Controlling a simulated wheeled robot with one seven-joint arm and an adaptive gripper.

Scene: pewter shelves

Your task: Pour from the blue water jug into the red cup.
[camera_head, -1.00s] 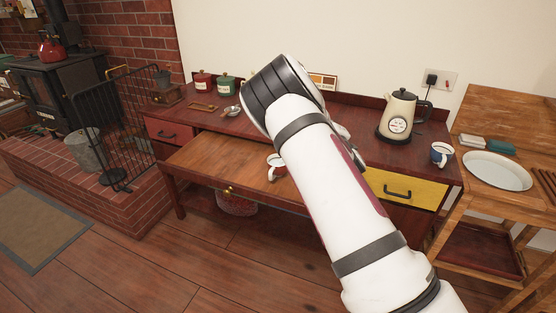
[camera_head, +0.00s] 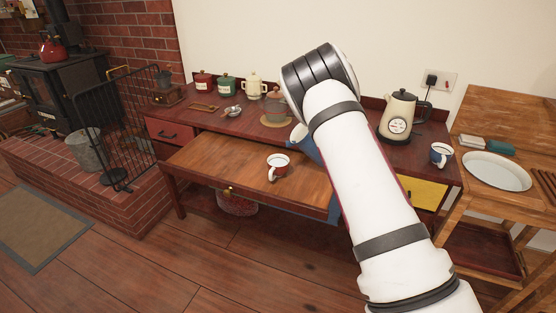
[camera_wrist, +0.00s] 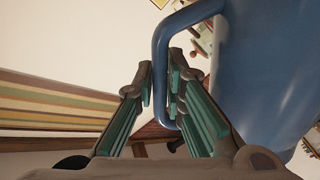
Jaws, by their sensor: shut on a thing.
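The red cup (camera_head: 277,168), with a white inside and handle, stands upright on the pulled-out wooden board. The blue water jug (camera_head: 309,146) shows only in part in the head view, just right of the cup and largely hidden behind my arm. In the wrist view the jug's blue body (camera_wrist: 268,75) fills the right side. Its handle (camera_wrist: 160,60) passes between the fingers of my gripper (camera_wrist: 164,90), which is shut on it. The head view hides my gripper behind the arm. I cannot tell the jug's exact tilt or see its contents.
The red dresser (camera_head: 357,130) holds a cream kettle (camera_head: 398,115), red and green canisters (camera_head: 227,83), a cream pot (camera_head: 254,86) and a brown lidded pot (camera_head: 276,105) behind the board. The wooden board (camera_head: 215,163) is clear left of the cup.

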